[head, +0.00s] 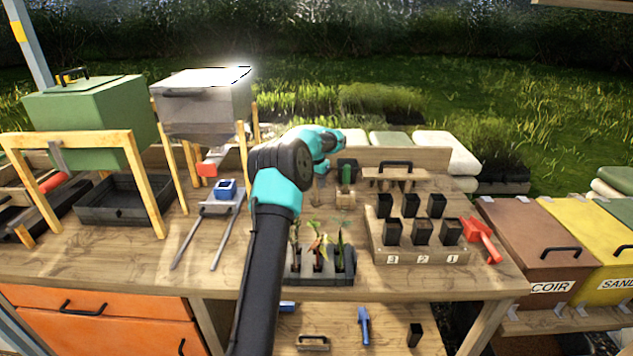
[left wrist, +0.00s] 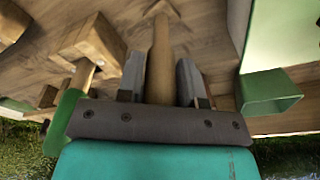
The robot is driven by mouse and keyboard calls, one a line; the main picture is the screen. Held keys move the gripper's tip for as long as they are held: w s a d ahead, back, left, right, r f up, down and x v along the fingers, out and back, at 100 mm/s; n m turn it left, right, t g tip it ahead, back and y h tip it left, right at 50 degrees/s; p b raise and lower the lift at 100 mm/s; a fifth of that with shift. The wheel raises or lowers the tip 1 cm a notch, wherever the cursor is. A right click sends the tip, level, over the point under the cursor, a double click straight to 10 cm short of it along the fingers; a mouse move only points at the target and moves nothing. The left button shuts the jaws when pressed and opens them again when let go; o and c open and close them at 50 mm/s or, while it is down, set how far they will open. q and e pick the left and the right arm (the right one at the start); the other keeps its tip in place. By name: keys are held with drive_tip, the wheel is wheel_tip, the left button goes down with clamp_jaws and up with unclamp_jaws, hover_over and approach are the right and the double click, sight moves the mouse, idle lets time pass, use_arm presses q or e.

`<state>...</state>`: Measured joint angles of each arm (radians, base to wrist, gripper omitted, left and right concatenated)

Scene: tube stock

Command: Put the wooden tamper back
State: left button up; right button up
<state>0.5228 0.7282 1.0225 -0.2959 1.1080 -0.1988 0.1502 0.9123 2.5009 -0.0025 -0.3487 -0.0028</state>
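The wooden tamper (left wrist: 160,62) shows in the left wrist view as a pale round shaft with a flared far end. My left gripper (left wrist: 161,82) has its two grey fingers close against both sides of the shaft and is shut on it. In the head view my left arm reaches over the middle of the bench, and the left gripper (head: 319,174) is mostly hidden behind its teal wrist. A little of the tamper (head: 315,197) shows below it. I cannot tell whether the tamper touches the bench. My right gripper is in neither view.
A green-handled tool (head: 346,174) stands in a wooden block (head: 345,196) just right of the gripper. A grey tray of seedlings (head: 320,270) lies in front. A wooden rack (head: 420,256) of black pots and a red tool (head: 482,240) are at right. Bare bench (head: 130,250) lies left.

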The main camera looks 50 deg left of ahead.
use_arm(q)
drive_tip(key=o, duration=0.3)
drive_tip(key=shift+o, duration=0.2)
drive_tip(key=shift+r, duration=0.1)
wheel_tip(320, 180, up, 12)
drive_tip(key=s, duration=0.1)
drive_tip(key=shift+s+d, duration=0.2)
drive_tip(key=shift+s, duration=0.05)
idle(0.4)
